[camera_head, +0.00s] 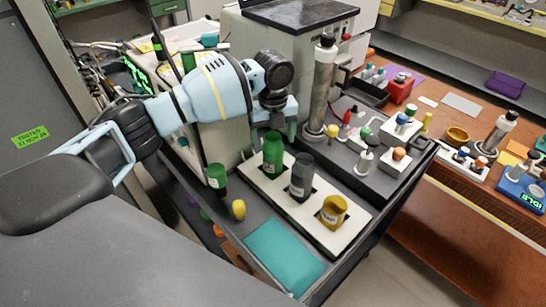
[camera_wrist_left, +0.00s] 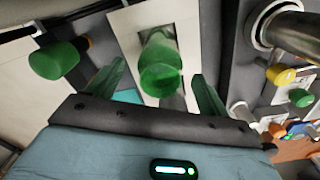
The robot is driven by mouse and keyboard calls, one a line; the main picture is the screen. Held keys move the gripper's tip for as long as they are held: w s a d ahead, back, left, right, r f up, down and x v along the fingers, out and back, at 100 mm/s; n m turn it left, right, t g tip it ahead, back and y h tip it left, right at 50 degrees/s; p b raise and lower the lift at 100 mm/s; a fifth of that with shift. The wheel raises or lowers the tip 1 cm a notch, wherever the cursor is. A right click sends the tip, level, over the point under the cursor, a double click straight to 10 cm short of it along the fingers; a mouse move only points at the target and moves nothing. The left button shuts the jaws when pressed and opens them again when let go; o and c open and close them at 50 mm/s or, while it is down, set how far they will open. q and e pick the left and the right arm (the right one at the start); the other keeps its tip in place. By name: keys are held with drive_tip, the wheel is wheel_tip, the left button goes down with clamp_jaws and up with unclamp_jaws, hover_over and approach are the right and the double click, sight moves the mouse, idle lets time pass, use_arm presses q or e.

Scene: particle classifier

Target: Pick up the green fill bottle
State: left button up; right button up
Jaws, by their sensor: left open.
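A tall green bottle (camera_head: 272,153) stands upright in the back slot of a white rack (camera_head: 252,171) on the dark cart top. My left gripper (camera_head: 281,132) is open and points down at this bottle's top. In the left wrist view the green bottle (camera_wrist_left: 160,68) shows between the two spread fingers (camera_wrist_left: 161,92), with gaps on both sides. Whether a finger touches it cannot be told. A shorter green-capped bottle (camera_head: 217,179) stands left of the rack; it also shows in the left wrist view (camera_wrist_left: 58,60). My right gripper is not in view.
A grey bottle (camera_head: 302,177) and a yellow bottle (camera_head: 333,211) share the rack. A metal cylinder (camera_head: 321,90) rises close right of my gripper. A yellow object (camera_head: 239,209) and a teal mat (camera_head: 284,256) lie in front. A dark tray (camera_head: 402,165) with small bottles is at right.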

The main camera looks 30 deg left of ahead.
use_arm(q)
drive_tip(key=shift+a+f, duration=0.1)
drive_tip(key=shift+f, duration=1.65)
drive_tip(key=shift+w, duration=0.1)
drive_tip(key=c, duration=1.2)
drive_tip(key=shift+r, duration=5.05)
drive_tip(key=shift+c, duration=0.2)
